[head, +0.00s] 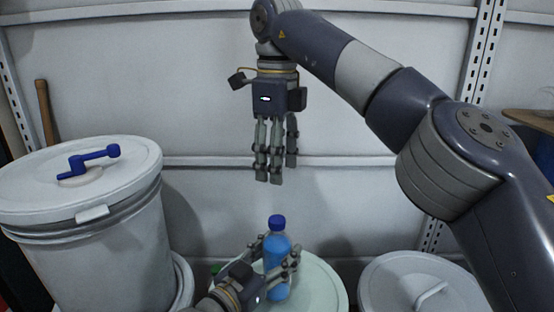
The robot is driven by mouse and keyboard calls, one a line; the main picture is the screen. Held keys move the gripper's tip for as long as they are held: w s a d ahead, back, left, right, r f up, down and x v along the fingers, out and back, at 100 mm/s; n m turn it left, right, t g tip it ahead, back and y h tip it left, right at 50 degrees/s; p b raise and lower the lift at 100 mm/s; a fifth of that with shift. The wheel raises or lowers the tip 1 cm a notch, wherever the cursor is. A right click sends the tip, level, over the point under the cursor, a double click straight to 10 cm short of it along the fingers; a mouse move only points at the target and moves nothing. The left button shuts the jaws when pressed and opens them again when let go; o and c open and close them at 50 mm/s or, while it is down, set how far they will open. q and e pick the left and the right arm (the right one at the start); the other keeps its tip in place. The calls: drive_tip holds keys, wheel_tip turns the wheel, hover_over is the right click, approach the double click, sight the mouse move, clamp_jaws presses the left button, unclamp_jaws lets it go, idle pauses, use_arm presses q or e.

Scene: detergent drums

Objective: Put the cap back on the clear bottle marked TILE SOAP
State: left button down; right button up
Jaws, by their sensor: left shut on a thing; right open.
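A clear bottle (277,238) with blue liquid stands upright over the pale green round top (325,290) at the lower middle. A dark blue cap (277,221) is at the top of the bottle; I cannot tell how firmly it sits. No marking on the bottle can be read. My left gripper (277,262) is shut around the bottle's body, and its fingers hide part of it. My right gripper (275,178) hangs above the bottle, pointing down, open and empty, clear of the cap.
A large white drum (95,245) with a blue crank (88,160) on its lid stands at the left. A grey lid with a handle (430,295) is at the lower right. A small green thing (215,270) shows left of the bottle. A pale panel wall (380,185) closes the back.

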use_arm(q)
drive_tip(key=c, duration=0.6)
unclamp_jaws()
drive_tip(key=v, duration=1.2)
